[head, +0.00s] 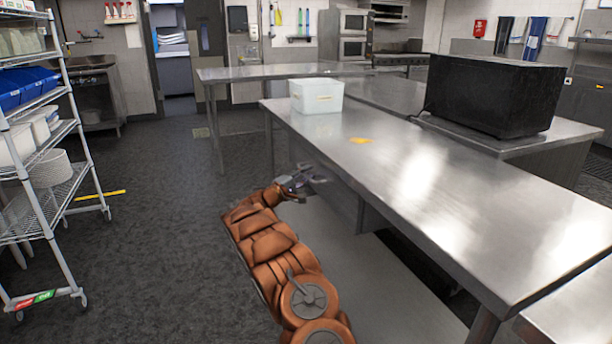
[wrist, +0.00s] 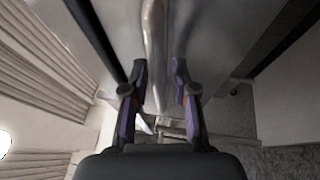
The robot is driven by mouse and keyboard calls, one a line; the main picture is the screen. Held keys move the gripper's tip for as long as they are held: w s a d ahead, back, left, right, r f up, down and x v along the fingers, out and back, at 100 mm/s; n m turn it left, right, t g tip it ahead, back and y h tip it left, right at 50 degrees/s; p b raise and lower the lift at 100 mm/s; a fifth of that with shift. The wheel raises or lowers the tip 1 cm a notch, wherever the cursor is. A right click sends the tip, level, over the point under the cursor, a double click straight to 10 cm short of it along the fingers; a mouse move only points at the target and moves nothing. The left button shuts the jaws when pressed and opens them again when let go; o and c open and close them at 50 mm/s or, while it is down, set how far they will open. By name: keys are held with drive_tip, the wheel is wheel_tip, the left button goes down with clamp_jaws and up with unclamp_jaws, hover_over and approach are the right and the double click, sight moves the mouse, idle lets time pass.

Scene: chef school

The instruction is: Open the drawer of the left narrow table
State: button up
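The narrow steel table (head: 400,165) runs from the middle of the head view to the lower right. A grey panel (head: 369,217) shows under its top, possibly part of the drawer; the drawer front is not clearly visible. My gripper (head: 316,173) is beside the table's left side, just below the top near the far end. In the wrist view my gripper (wrist: 157,66) has its two fingers apart. A shiny rounded metal strip (wrist: 153,45), possibly the handle or an edge, lies between them. I cannot tell whether either finger touches it.
A white bin (head: 316,96) and a small yellow item (head: 361,141) are on the tabletop. A black box (head: 490,93) stands on the surface to the right. A wire shelf rack (head: 75,127) is at the left. The dark floor (head: 165,220) between rack and table is open.

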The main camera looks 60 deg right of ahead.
clamp_jaws()
idle(0.4)
